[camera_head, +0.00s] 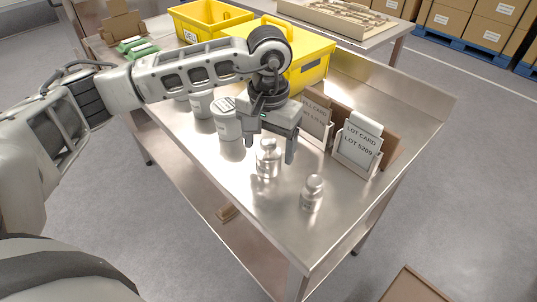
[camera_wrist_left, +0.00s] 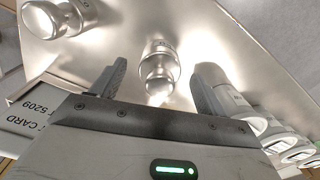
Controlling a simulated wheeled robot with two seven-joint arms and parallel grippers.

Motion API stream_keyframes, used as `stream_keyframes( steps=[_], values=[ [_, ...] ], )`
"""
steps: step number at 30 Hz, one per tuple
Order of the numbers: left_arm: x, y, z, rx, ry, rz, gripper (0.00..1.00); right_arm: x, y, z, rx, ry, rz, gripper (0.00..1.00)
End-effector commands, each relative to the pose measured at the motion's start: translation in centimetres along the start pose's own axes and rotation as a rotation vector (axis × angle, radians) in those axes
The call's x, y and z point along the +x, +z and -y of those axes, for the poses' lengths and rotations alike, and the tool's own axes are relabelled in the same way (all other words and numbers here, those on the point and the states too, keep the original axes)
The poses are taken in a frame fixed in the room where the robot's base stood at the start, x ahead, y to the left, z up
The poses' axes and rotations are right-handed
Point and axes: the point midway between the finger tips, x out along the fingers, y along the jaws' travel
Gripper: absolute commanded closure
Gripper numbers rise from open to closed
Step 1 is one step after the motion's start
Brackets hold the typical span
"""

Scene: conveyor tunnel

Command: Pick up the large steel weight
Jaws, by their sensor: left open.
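Two knobbed steel weights stand upright on the steel table (camera_head: 355,75). One weight (camera_head: 267,160) is under my left gripper (camera_head: 271,140); the other weight (camera_head: 312,194) stands nearer the front corner. They look close in size, so I cannot tell surely which is the large one. My left gripper is open and points down. In the left wrist view, the first weight (camera_wrist_left: 158,72) shows between the spread fingers, apart from both, and the other weight (camera_wrist_left: 60,18) is at the upper left. My right gripper is out of view.
White lidded jars (camera_head: 228,120) stand just left of the gripper. Lot card holders (camera_head: 357,147) stand to its right. A yellow box (camera_head: 300,60) and a yellow bin (camera_head: 205,18) are behind. The table's front corner is bare.

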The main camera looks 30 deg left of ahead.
Motion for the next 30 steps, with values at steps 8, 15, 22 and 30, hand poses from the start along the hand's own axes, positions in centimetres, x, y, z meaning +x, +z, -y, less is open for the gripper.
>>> stream_keyframes(
  steps=[8,15,22,30],
  values=[
    [2.4,0.0,0.0,0.000,0.001,0.000,0.26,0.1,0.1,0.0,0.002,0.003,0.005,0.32],
    [2.3,-0.1,0.0,0.000,0.001,0.000,0.45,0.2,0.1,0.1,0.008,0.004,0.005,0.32],
    [2.3,-0.1,0.0,0.000,0.001,0.000,1.00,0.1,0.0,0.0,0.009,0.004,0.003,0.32],
    [2.0,-0.2,0.0,0.000,0.002,-0.006,1.00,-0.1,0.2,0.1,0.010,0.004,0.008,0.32]
  ],
)
